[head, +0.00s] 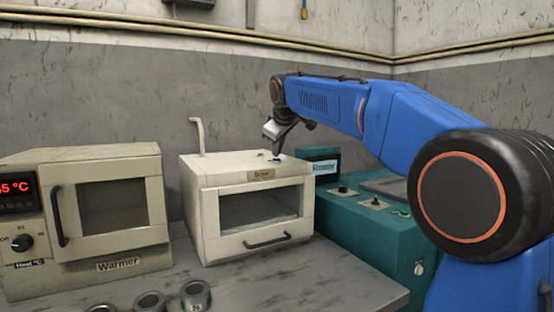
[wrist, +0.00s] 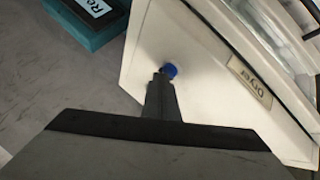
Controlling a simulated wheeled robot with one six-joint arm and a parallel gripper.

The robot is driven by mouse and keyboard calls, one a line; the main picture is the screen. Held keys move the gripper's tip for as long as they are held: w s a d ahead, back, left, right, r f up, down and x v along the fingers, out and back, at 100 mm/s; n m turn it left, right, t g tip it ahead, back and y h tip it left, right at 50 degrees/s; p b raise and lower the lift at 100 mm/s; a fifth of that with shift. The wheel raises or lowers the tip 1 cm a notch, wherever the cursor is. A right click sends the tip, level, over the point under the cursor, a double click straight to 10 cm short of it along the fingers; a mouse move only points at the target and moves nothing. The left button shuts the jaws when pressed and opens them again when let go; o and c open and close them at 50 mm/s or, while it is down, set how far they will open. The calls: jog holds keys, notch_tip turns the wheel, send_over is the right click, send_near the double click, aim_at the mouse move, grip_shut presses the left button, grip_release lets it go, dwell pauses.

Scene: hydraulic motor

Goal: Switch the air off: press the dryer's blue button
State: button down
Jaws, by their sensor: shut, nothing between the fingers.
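The dryer (head: 246,207) is a cream box with a window door and a dark handle, standing in the middle of the bench. Its "Dryer" label also shows in the wrist view (wrist: 249,82). My gripper (wrist: 160,76) is shut and empty, pointing down at the dryer's top. In the wrist view its tips overlap the button's left edge; I cannot tell whether they touch it.
A warmer (head: 111,209) with a red display stands to the left. A teal machine (head: 364,229) with knobs stands to the right. A bent pipe (head: 198,135) rises at the dryer's back left. Bare bench (head: 290,283) lies before the dryer.

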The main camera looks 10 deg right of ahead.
jog(key=shift+r, duration=0.1)
jog(key=shift+r, duration=2.95)
